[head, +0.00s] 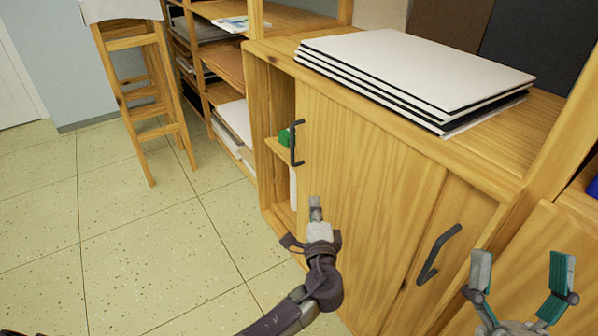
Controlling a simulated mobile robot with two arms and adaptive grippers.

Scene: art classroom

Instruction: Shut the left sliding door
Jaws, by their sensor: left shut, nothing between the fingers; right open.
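The left sliding door (345,190) is a wooden panel with a dark handle (296,143) near its left edge. A gap is open to the left of it, showing the cabinet interior with a green thing (284,137) and a white thing inside. The right door (452,225) has a dark handle (438,254); the left panel overlaps part of the cabinet front beside it. My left gripper (315,204) is shut and empty, below the left door's handle and in front of the panel; contact cannot be told. My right gripper (522,270) is open and empty at the lower right.
Several white boards (420,70) lie stacked on the cabinet top (515,130). An open wooden shelf (222,65) with papers stands behind at the left. A wooden stool (150,90) stands further left. The speckled floor (130,240) in front is clear.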

